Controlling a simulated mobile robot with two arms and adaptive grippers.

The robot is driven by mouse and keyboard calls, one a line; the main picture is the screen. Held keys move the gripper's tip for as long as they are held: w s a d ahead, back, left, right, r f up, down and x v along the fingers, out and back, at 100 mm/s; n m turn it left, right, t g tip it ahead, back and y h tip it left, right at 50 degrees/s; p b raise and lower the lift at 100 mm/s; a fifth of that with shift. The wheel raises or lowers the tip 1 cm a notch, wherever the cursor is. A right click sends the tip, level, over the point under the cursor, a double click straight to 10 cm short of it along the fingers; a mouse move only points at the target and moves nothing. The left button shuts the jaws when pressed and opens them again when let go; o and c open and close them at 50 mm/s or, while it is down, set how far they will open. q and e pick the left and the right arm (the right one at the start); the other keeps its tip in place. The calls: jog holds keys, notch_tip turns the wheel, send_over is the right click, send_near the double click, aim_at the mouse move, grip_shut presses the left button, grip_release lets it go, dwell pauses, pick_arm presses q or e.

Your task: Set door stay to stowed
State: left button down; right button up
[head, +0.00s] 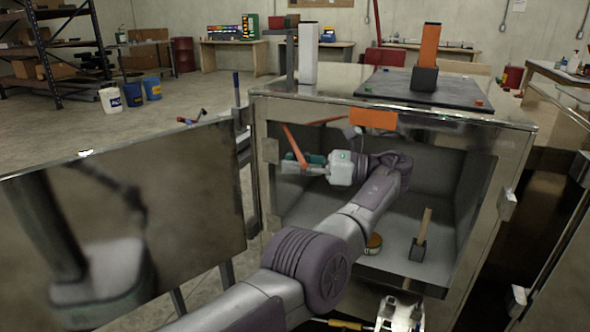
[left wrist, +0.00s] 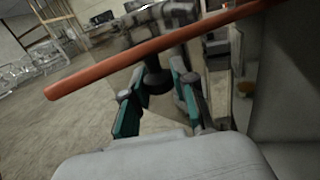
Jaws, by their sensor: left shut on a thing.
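The trailer box (head: 520,150) stands open, with its shiny door panel (head: 190,200) swung out to the left. The door stay looks like the orange-red rod (head: 293,143) at the upper left of the opening. In the left wrist view the rod (left wrist: 110,72) runs slantwise across the fingers. My left gripper (head: 305,165) reaches into the opening and points left, at the rod's lower end. It is shut on the rod. The exact contact is hard to see, and a dark round part (left wrist: 158,82) shows between the teal fingers.
Inside the box stand a small post on a dark base (head: 418,248) and a round tin (head: 373,244), partly behind my arm. A dark board (head: 400,90) with an orange post (head: 430,48) lies on top. An orange plate (head: 373,118) hangs on the top edge. Open floor lies behind left.

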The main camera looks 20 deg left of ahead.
pick_arm(q)
jog(key=shift+r, duration=0.15)
jog(key=c, duration=0.9)
grip_release()
jog(key=shift+c, duration=0.2)
